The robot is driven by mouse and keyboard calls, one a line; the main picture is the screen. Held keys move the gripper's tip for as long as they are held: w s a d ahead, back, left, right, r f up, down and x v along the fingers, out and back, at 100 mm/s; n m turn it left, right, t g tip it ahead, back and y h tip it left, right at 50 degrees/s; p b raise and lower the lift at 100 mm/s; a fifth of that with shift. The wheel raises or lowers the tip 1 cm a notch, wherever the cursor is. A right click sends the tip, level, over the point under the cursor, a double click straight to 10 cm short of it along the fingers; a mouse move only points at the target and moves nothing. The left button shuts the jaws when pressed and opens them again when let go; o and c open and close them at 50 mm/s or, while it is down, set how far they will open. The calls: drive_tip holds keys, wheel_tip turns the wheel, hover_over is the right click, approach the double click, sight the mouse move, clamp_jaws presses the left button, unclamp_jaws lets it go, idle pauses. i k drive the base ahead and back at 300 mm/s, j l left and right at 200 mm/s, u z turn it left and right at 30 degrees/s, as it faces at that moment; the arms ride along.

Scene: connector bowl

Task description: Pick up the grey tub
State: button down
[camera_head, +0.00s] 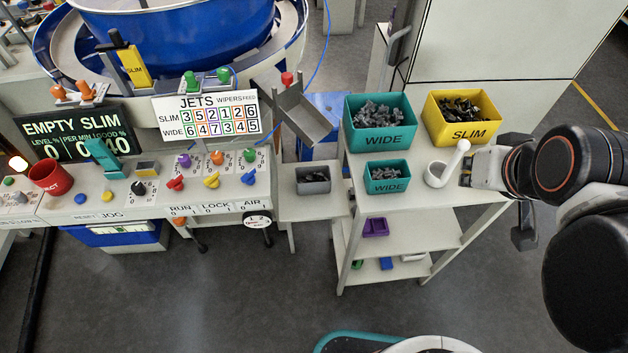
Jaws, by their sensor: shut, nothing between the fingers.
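The grey tub (313,187) is a small open box with dark pieces in it. It stands upright on a low white side table (300,207), below a grey tilted chute (305,115). My gripper (467,168) is at the right, over the right end of the white shelf unit. It is shut and empty, well to the right of the grey tub and apart from it. Nothing covers the tub in this view.
The shelf top (410,198) holds a large teal WIDE bin (380,140), a small teal WIDE bin (387,186), a yellow SLIM bin (470,132) and a white handled cup (437,181) close to my gripper. The control console (120,200) stands left of the tub.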

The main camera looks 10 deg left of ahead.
sight(313, 179)
drive_tip(key=k+j+u, duration=0.15)
drive_tip(key=k, duration=0.3)
drive_tip(key=k+j+u, duration=0.2)
drive_tip(key=k, duration=0.25)
drive_tip(key=k+j+u, duration=0.15)
drive_tip(key=k, duration=0.3)
